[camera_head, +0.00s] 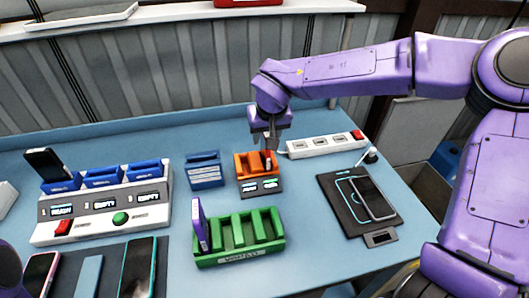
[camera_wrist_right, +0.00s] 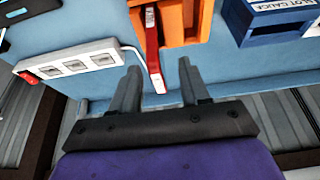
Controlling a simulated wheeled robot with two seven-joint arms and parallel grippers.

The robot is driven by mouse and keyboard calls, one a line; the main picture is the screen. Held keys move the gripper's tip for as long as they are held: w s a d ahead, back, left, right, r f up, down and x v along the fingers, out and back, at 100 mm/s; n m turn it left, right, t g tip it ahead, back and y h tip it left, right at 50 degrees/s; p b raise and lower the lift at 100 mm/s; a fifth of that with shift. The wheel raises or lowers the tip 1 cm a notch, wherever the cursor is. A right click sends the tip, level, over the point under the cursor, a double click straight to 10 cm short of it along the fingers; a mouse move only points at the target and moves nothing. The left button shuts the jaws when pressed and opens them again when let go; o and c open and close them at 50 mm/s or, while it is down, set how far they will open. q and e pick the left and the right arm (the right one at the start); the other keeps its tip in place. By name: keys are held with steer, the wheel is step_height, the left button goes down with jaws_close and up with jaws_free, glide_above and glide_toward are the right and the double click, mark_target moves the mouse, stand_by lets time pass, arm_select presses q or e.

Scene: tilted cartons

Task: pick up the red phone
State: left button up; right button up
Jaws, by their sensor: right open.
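The red phone (camera_wrist_right: 152,50) stands on edge in the orange slotted holder (camera_wrist_right: 178,24), seen narrow side on in the right wrist view. In the head view only a thin red part of the phone (camera_head: 267,159) shows in the orange holder (camera_head: 244,166), just below my right gripper (camera_head: 268,146). In the right wrist view my right gripper (camera_wrist_right: 160,86) is open and empty, and the phone's near end reaches toward the gap between its fingers. I cannot tell whether a finger touches it. My left gripper is out of view.
A white power strip (camera_head: 322,144) lies right of the orange holder. A blue block (camera_head: 206,172) stands left, and a green rack (camera_head: 240,240) with a purple phone (camera_head: 200,222) stands in front. A dark pad with a phone (camera_head: 372,198) lies right. A white dock (camera_head: 84,218) stands left.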

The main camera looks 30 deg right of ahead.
steer(key=x, duration=0.3)
steer(key=w+p+x, duration=0.1)
steer(key=x, duration=0.1)
steer(key=shift+d+f, duration=0.15)
steer(key=shift+d, duration=0.25)
jaws_close()
